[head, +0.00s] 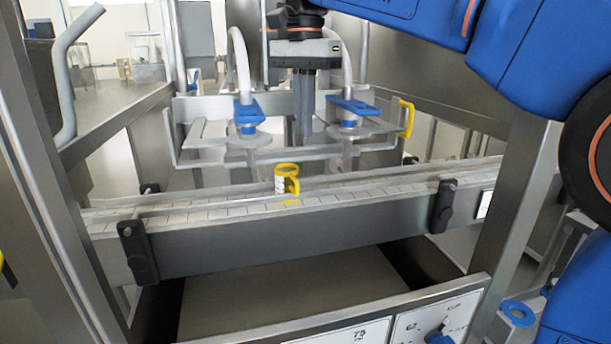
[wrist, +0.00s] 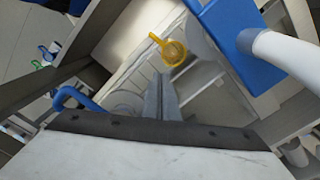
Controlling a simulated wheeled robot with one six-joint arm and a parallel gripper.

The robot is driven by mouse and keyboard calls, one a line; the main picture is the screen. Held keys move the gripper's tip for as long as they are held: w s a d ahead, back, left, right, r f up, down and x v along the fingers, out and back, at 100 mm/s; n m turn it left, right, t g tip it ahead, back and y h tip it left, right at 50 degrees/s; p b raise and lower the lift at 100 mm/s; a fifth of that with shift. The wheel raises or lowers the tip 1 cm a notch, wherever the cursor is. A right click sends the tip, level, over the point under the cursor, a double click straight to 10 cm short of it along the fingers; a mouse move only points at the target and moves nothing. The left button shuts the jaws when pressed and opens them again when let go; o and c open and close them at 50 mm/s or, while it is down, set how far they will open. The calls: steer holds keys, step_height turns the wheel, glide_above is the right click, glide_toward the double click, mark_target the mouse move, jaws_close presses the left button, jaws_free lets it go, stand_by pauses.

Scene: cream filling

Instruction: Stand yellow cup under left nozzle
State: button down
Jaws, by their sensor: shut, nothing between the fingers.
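The yellow cup (head: 287,180), with a pale patch on its side, stands upright on the conveyor. In the head view it is between the nozzles, right of the left nozzle (head: 248,128) and left of the right nozzle (head: 349,122). Each nozzle has a blue top and a pale hose; their lower ends are hard to make out. My gripper (head: 304,135) points down above the cup, shut and empty, apart from it. In the wrist view the yellow cup (wrist: 174,52) shows its round rim and handle just beyond my closed fingertips (wrist: 162,78).
The conveyor (head: 220,207) runs across the frame with guide rails along it. Black clamps (head: 138,252) sit on its front side. A yellow loop (head: 407,118) is at the right of the nozzle rack. Steel posts stand at both sides. The belt beside the cup looks clear.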

mark_target(288, 177)
step_height(288, 177, down, 12)
steer(key=m, duration=0.7)
steer(key=shift+s+d+r, duration=0.1)
steer(key=shift+r, duration=0.05)
stand_by(0.5)
steer(key=shift+s+a, duration=0.25)
steer(key=shift+a, duration=0.65)
steer(key=shift+s+a, duration=0.25)
steer(key=shift+a, duration=0.65)
step_height(288, 177, up, 18)
steer(key=shift+f, duration=0.25)
